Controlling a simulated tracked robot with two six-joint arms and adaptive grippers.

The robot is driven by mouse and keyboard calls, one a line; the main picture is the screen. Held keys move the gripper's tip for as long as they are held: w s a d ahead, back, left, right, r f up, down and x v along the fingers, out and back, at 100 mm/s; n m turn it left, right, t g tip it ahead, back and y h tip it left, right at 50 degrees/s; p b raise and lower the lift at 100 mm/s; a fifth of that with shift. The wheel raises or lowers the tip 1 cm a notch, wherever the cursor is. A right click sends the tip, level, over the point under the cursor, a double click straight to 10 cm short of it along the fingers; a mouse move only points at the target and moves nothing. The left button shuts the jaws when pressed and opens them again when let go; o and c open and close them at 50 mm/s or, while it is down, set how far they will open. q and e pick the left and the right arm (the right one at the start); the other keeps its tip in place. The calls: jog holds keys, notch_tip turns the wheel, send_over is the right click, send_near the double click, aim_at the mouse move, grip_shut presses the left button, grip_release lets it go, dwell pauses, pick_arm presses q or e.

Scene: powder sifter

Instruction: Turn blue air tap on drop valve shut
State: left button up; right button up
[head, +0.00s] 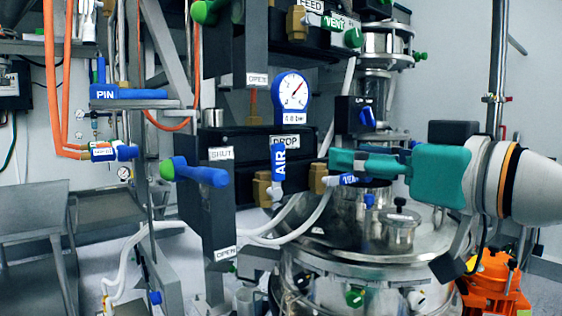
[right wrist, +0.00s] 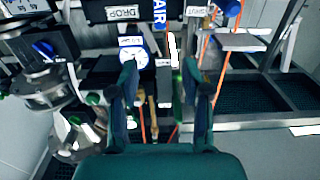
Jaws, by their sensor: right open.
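The blue air tap (head: 279,160), lettered AIR, stands upright under the DROP label (head: 285,141). Its lower end meets a pale fitting. In the right wrist view the air tap (right wrist: 159,13) shows at the top, beyond the gap between my fingers. My teal right gripper (head: 336,160) comes in from the right in the head view, its tips to the right of the air tap and apart from it. In the right wrist view the right gripper (right wrist: 160,74) is open, with nothing gripped. My left gripper is not in view.
A pressure gauge (head: 291,90) is above the DROP label. A blue lever with a green end (head: 200,172) sits to the left, by the SHUT label. A steel vessel (head: 330,245) is below.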

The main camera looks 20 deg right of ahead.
aim_at(282, 146)
jog(key=p+x, duration=0.2)
jog(key=x, duration=1.4)
jog(key=shift+w, duration=0.35)
jog(key=shift+c, duration=0.2)
jog(key=shift+a, duration=0.1)
grip_shut()
jog(key=shift+f, duration=0.1)
